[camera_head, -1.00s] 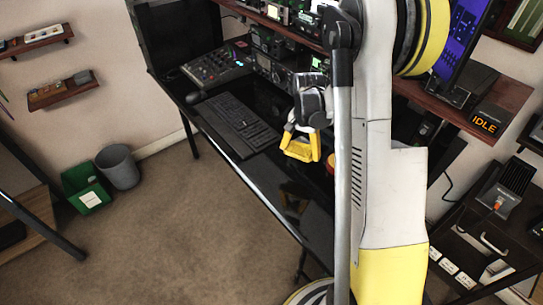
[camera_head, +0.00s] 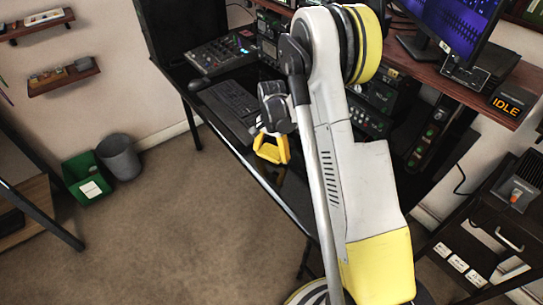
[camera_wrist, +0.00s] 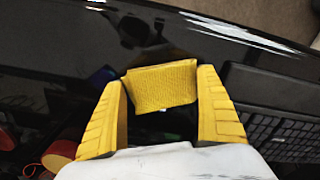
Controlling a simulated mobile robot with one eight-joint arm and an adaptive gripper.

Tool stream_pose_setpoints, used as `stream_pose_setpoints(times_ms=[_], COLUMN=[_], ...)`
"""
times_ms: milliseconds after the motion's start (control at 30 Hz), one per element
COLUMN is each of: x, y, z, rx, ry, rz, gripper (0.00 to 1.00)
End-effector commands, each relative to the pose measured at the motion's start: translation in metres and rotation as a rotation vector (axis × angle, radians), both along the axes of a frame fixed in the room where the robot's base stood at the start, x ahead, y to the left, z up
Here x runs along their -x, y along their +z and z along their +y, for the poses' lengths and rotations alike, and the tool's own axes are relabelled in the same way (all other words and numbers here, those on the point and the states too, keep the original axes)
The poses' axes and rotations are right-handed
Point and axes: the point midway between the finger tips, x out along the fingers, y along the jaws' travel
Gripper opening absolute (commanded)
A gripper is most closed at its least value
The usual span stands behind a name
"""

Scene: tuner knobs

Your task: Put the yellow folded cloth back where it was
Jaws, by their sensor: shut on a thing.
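The yellow folded cloth (camera_wrist: 161,87) shows in the wrist view between the two yellow fingers of my gripper (camera_wrist: 163,92). The fingers are shut on its two sides, and it looks held above the glossy black desk (camera_wrist: 165,38). In the head view my gripper (camera_head: 271,149) is over the front part of the desk, right of the keyboard. The cloth is hard to tell from the yellow fingers there.
A black keyboard (camera_head: 227,108) lies on the desk, and a mixer (camera_head: 220,52) stands behind it. Radio gear lines the desk's back. A green bin (camera_head: 86,178) and grey bin (camera_head: 120,157) stand on the floor at left. The desk's front strip looks clear.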

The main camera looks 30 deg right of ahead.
Motion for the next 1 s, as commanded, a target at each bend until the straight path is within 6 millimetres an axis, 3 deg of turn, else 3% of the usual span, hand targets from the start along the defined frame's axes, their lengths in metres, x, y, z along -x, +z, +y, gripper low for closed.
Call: stream_pose_setpoints(times_ms=[367,400,433,767,1000], x=[0.0,0.0,0.0,0.0,0.001], y=[-0.007,-0.005,-0.005,0.004,0.055], z=[0.0,0.0,0.0,0.0,0.0], rx=[0.0,0.0,0.0,0.0,0.0], ry=[0.0,0.0,0.0,0.0,0.0], rz=[0.0,0.0,0.0,0.0,0.0], gripper=[0.58,0.98,1.0,1.0,1.0])
